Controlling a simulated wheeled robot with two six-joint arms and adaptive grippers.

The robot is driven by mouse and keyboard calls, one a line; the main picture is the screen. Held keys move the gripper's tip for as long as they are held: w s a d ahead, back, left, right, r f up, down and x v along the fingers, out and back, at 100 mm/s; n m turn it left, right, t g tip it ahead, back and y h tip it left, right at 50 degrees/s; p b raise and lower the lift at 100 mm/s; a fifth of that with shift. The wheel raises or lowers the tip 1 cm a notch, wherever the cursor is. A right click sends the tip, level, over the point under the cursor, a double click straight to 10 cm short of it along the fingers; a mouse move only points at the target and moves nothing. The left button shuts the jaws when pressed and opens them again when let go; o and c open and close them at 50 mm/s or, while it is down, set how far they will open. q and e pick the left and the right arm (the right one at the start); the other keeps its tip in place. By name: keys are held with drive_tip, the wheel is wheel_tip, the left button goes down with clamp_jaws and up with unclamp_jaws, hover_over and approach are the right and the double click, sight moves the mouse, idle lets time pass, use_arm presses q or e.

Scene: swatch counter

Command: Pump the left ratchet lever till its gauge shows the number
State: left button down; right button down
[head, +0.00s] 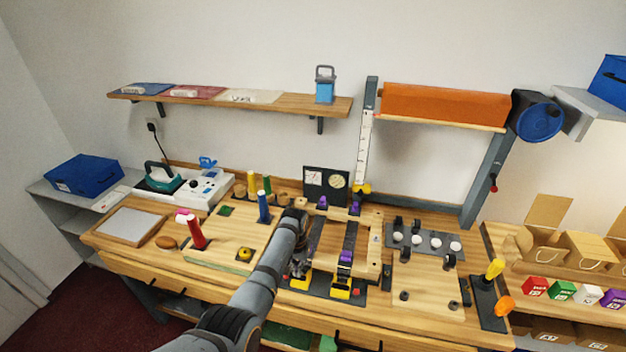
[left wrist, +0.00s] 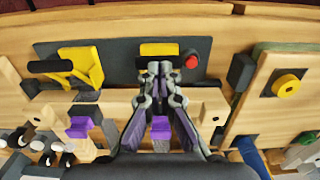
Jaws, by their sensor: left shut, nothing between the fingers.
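The left ratchet lever has a yellow frame (head: 301,282) on a dark plate at the bench front; it also shows in the left wrist view (left wrist: 158,49), its black handle partly hidden by my fingers. The right yellow lever (head: 341,292) stands beside it, with its black handle clear in the left wrist view (left wrist: 52,66). My left gripper (head: 298,270) is shut and empty, its tips (left wrist: 160,68) at the left lever's handle; I cannot tell whether they touch. Two pale dials on a dark panel stand behind, the left gauge (head: 313,176) too small to read.
Purple-ended straps (head: 347,257) run back from the levers. A red button (left wrist: 192,62) sits close beside the left lever. A yellow knob (head: 244,254) and upright red (head: 194,233) and blue (head: 264,207) handles stand left of my arm. A knob board (head: 425,238) lies right.

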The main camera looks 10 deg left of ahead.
use_arm(q)
drive_tip(key=shift+r, duration=2.75)
drive_tip(key=s+a+f+t, duration=0.1)
drive_tip(key=s+a+f, duration=0.15)
drive_tip(key=s, duration=0.35)
drive_tip(key=s+a+f+t, duration=0.1)
drive_tip(key=s+a+f, duration=0.15)
drive_tip(key=s, duration=0.35)
drive_tip(key=s+a+r+t+y, duration=0.1)
drive_tip(key=s+r, duration=0.3)
drive_tip(key=s, duration=0.4)
drive_tip(key=s+a+r+t, duration=0.1)
drive_tip(key=s+r, duration=0.3)
drive_tip(key=s, duration=0.3)
wheel_tip(320, 180, down, 32)
drive_tip(key=s+a+g+b, duration=0.2)
drive_tip(key=a+b, duration=0.1)
drive_tip(key=b, duration=0.4)
drive_tip(key=s+a+f+b, duration=0.1)
drive_tip(key=s+f+b, duration=0.5)
drive_tip(key=s+f, duration=1.3)
wheel_tip(320, 180, down, 5)
drive_tip(key=shift+s+r+g, duration=0.2)
drive_tip(key=shift+s+g, duration=0.05)
drive_tip(key=shift+g, duration=0.15)
